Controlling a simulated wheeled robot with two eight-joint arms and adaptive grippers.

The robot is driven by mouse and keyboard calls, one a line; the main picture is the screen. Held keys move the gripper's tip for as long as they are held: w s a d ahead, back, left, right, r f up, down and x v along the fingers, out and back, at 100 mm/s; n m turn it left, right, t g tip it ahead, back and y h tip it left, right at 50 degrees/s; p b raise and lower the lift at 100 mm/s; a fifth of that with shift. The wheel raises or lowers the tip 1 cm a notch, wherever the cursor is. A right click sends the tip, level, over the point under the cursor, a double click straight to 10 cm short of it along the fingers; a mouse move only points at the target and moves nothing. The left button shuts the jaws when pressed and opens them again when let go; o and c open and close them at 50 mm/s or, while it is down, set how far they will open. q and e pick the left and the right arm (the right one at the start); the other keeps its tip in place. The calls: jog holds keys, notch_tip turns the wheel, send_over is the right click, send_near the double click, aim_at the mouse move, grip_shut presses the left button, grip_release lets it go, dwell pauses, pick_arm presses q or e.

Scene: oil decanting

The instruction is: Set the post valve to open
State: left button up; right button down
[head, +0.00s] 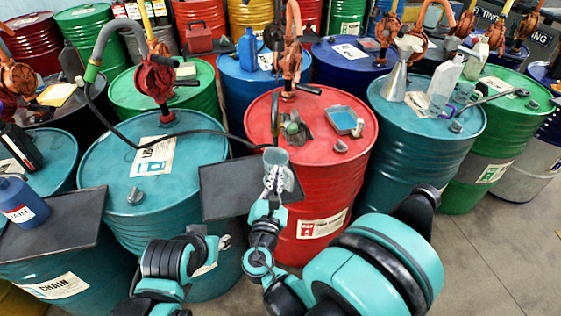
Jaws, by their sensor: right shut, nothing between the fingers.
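No part that I can surely call the post valve stands out. A rotary hand pump (153,78) with a dark red body stands on the teal drum (107,185) at left. Beside it a grey pipe arches down to a green fitting (92,72), and a black hose (190,131) runs right toward a grey-green cup-like piece (276,157). My right gripper (275,182) is shut and empty just below this piece in the picture; whether they touch is unclear. It partly hides the dark tray behind.
A dark flat tray (225,186) sits between the teal drum and the red drum (335,185). The red drum carries a small blue-topped tray (344,120). A funnel (397,75) and bottles stand on the right teal drum (425,125). Floor is clear at lower right.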

aim_at(280, 162)
jog(key=w, duration=0.2)
jog(key=w+b, duration=0.1)
jog(key=w, duration=0.2)
jog(key=w+d, duration=0.1)
jog(key=w, duration=0.1)
jog(key=shift+w, duration=0.3)
jog(key=r, duration=0.1)
jog(key=w+d+r, duration=0.1)
jog(key=r, duration=0.1)
jog(key=shift+w+d, duration=0.1)
jog(key=shift+d+r, duration=0.15)
jog(key=shift+r, duration=0.3)
